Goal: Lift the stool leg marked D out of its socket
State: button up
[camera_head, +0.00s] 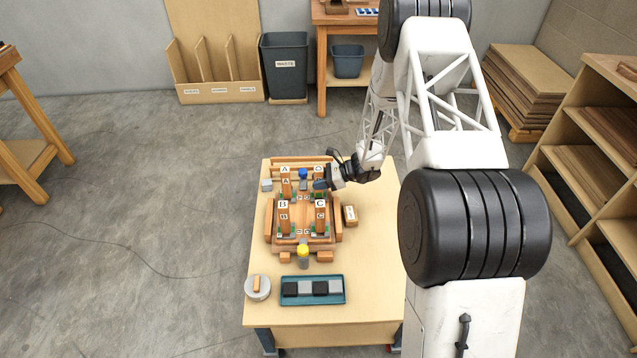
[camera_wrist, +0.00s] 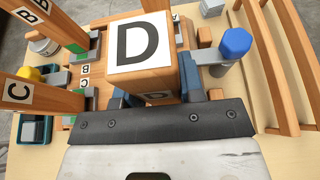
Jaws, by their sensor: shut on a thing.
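The stool leg marked D (camera_wrist: 150,80) is a square wooden post with a white D label on its top, large in the wrist view. In the head view its label (camera_head: 318,170) shows at the back right of the wooden fixture (camera_head: 338,233). My gripper (camera_wrist: 155,88) is shut on this leg, with blue fingers on either side of it. In the head view my gripper (camera_head: 320,184) reaches in from the right. The leg's lower end and its socket are hidden, so I cannot tell how deep it sits.
Legs A (camera_head: 286,183), B (camera_head: 284,217) and C (camera_head: 320,218) stand upright close by. A blue-topped post (camera_wrist: 235,45) stands beside leg D. A yellow-topped post (camera_head: 303,253), a teal tray (camera_head: 312,302) and a round grey dish (camera_head: 250,291) are nearer the table's front.

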aim_at(319, 169)
jog(key=shift+r, duration=0.15)
jog(key=shift+r, duration=4.9)
